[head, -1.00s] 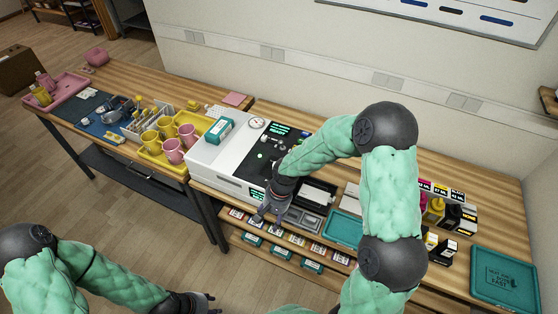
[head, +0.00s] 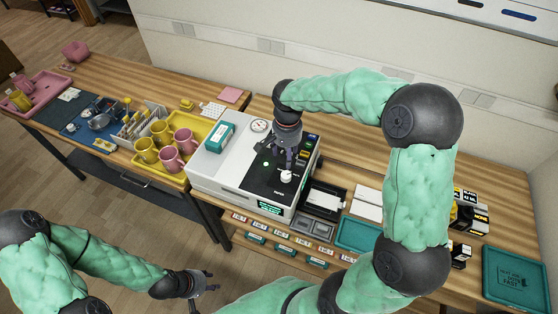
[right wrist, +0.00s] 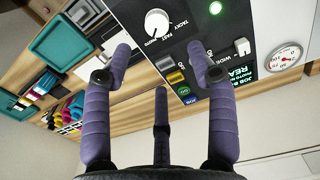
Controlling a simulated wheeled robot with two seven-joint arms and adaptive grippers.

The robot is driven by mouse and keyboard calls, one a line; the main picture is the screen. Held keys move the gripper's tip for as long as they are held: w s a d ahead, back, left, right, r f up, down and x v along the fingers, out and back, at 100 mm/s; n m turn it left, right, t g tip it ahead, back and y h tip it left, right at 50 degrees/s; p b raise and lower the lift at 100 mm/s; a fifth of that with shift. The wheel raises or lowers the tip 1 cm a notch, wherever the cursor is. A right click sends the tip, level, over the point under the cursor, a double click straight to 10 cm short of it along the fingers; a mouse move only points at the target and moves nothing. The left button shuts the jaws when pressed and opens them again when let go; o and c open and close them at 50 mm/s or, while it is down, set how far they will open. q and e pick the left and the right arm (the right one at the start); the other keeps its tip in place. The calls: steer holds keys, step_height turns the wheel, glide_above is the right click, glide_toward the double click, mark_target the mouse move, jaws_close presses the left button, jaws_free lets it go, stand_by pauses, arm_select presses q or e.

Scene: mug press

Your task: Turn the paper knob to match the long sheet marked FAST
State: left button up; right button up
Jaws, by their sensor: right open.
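The paper knob is a white dial (right wrist: 157,23) on the press's black panel, marked TACKY and FAST, with its pointer at the lower left towards FAST. It also shows in the head view (head: 286,176). My right gripper (head: 288,158) is open above the panel, just behind the knob. In the right wrist view its fingers (right wrist: 160,55) are spread and empty, with the knob beyond them, apart. My left gripper (head: 203,284) hangs low over the floor, apart from everything.
The white press (head: 228,172) has a lit green light (right wrist: 215,8), a WIDE slider (right wrist: 242,46), coloured buttons and a gauge (head: 260,126). A yellow tray (head: 199,127) of mugs stands left. A teal tray (head: 358,234) and ink boxes are right.

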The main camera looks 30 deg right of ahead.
mark_target(286, 174)
steer(key=f, duration=0.5)
steer(key=f+b, duration=0.1)
steer(key=f, duration=0.4)
steer(key=shift+s+f, duration=0.2)
steer(key=shift+f, duration=0.1)
steer(key=c, duration=1.1)
